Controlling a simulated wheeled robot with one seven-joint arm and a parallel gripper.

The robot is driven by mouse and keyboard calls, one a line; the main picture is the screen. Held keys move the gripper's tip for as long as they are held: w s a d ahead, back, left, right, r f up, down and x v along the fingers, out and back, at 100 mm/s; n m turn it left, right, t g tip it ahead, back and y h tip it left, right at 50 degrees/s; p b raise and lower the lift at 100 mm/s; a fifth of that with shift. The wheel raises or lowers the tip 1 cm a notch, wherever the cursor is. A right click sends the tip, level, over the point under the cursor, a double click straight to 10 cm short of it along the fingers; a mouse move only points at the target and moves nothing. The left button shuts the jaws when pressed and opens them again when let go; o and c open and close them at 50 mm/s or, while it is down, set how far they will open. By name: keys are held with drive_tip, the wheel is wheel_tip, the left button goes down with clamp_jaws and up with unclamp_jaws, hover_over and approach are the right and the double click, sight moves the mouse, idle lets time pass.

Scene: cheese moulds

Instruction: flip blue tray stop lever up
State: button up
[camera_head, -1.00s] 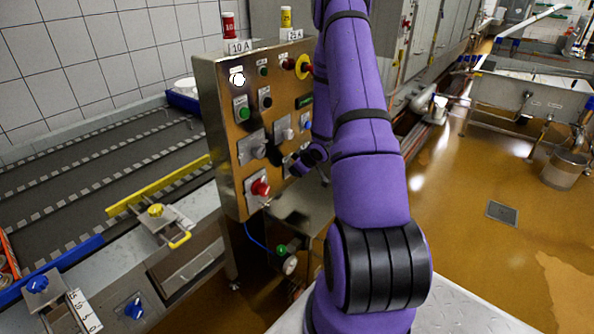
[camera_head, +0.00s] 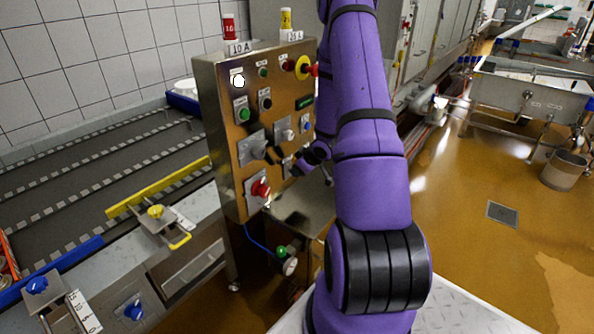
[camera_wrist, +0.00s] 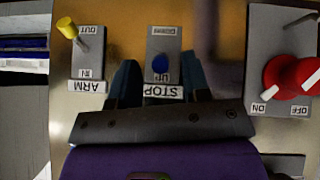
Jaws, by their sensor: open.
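In the wrist view, which shows the panel upside down, a blue knob (camera_wrist: 160,64) sits on a grey plate (camera_wrist: 164,40) labelled STOP. One end of the plate is marked UP; the other mark is blurred. The knob is nearer the UP mark in the picture, but I cannot tell the lever's true tilt. My gripper (camera_wrist: 160,76) is open, with one finger on each side of the knob and no visible contact. In the head view my gripper (camera_head: 287,158) is at the panel's lower right and partly hides the plate there.
The steel control panel (camera_head: 229,150) carries several buttons and switches. A red rotary switch (camera_wrist: 292,76) marked ON and OFF is on one side of the STOP plate, and a yellow ARM lever (camera_wrist: 68,29) is on the other. A conveyor (camera_head: 90,185) runs at left.

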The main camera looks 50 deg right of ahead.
drive_tip(key=v, duration=0.8)
drive_tip(key=shift+s+r, duration=0.2)
drive_tip(key=shift+s, duration=0.05)
drive_tip(key=a+r+m+h, duration=0.1)
drive_tip(key=a+r, duration=0.4)
drive_tip(key=r, duration=0.3)
drive_tip(key=a+r+g+h, duration=0.15)
drive_tip(key=a+r, duration=0.25)
drive_tip(key=r, duration=0.4)
drive_tip(key=a+r+m+h, duration=0.1)
drive_tip(key=a+r, duration=0.4)
drive_tip(key=r, duration=0.3)
drive_tip(key=s+a+r+y, duration=0.1)
drive_tip(key=s+a+r, duration=0.2)
drive_tip(key=s+a, duration=0.3)
drive_tip(key=s+a+r+y, duration=0.1)
drive_tip(key=s+a+r, duration=0.2)
drive_tip(key=s+a, duration=0.3)
drive_tip(key=s+a+r+g+y, duration=0.1)
drive_tip(key=s+a+r+y, duration=0.1)
drive_tip(key=s+a, duration=0.5)
drive_tip(key=shift+a+r+m, duration=0.3)
drive_tip(key=shift+a+r, duration=0.15)
drive_tip(key=shift+a, duration=0.45)
